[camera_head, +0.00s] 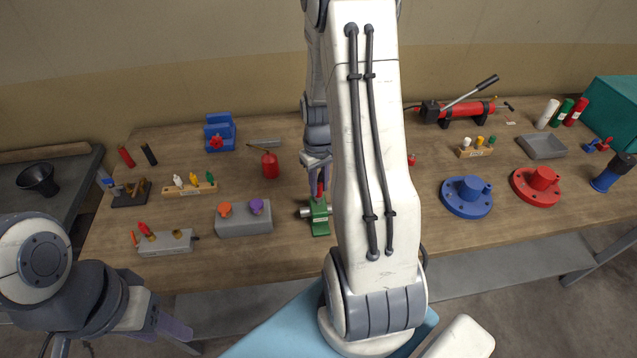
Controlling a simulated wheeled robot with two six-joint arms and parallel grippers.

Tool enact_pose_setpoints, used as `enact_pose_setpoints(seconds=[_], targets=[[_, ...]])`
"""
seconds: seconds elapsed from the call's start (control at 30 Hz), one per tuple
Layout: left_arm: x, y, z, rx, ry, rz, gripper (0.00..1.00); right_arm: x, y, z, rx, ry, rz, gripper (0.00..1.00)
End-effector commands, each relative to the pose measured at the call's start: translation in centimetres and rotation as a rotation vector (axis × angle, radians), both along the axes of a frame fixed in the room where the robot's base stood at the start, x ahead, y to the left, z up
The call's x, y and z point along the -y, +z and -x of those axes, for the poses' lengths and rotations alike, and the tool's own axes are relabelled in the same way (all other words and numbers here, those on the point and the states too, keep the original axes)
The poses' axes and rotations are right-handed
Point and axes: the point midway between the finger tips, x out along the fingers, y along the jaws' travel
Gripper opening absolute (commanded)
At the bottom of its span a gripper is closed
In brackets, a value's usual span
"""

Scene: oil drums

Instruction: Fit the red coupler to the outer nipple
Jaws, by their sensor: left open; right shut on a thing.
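My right gripper (317,180) is at the middle of the table, pointing down and shut on a small red part, which looks like the red coupler (320,189). The red coupler is directly above a green block (320,228), at its top; I cannot tell whether they touch. A silver fitting (305,212) sticks out of the block's left side. Which nipple is the outer one is too small to tell. My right arm hides what lies just right of the block. My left gripper (176,329) is open and empty, low at the left, off the table's front edge.
Left of the green block stand a grey block with orange and purple knobs (243,218) and a red oil can (270,165). A blue flange (466,197) and a red flange (537,186) lie at the right. A red pump (467,110) is at the back.

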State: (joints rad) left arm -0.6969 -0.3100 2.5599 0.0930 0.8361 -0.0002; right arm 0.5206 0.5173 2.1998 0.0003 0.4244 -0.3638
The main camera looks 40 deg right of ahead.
Motion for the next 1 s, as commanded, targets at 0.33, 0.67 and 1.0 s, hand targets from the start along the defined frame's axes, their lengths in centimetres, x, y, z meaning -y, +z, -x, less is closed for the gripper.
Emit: enact_pose_setpoints(seconds=[0.33, 0.67, 1.0], targets=[[0.0, -0.1, 0.0, 0.000, 0.000, 0.000, 0.50, 0.0, -0.1, 0.0, 0.000, 0.000, 0.000, 0.00], [0.0, -0.7, 0.0, 0.000, 0.000, 0.000, 0.50, 0.0, -0.9, 0.0, 0.000, 0.000, 0.000, 0.00], [0.0, -1.3, 0.0, 0.000, 0.000, 0.000, 0.50, 0.0, -1.8, 0.0, 0.000, 0.000, 0.000, 0.00]])
